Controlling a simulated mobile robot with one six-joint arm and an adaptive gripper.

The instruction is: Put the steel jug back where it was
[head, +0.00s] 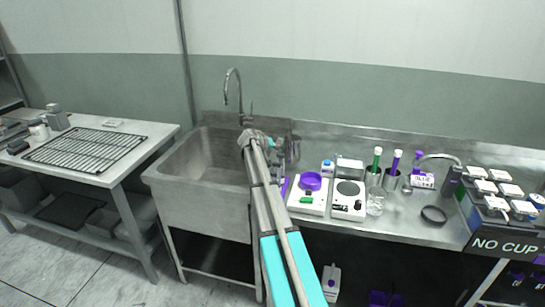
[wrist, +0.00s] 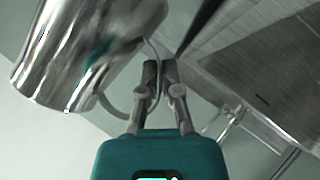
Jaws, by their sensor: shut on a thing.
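The steel jug (wrist: 88,50) is a shiny metal vessel filling the upper left of the wrist view, with a thin curved handle (wrist: 112,108). My gripper (wrist: 160,70) is shut on the handle, and the jug hangs beside the fingers. In the head view the jug (head: 292,150) shows just right of my gripper (head: 268,140), near the sink's right back corner. My arm hides part of it there. I cannot tell whether its base touches anything.
The steel sink (head: 165,180) with a tall tap (head: 238,95) lies left of my arm. On the counter (head: 405,220) to the right stand a white scale (head: 307,203), a hotplate (head: 347,208), a glass beaker (head: 375,202) and a black ring (head: 433,215). A wire rack (head: 85,150) lies on the left table.

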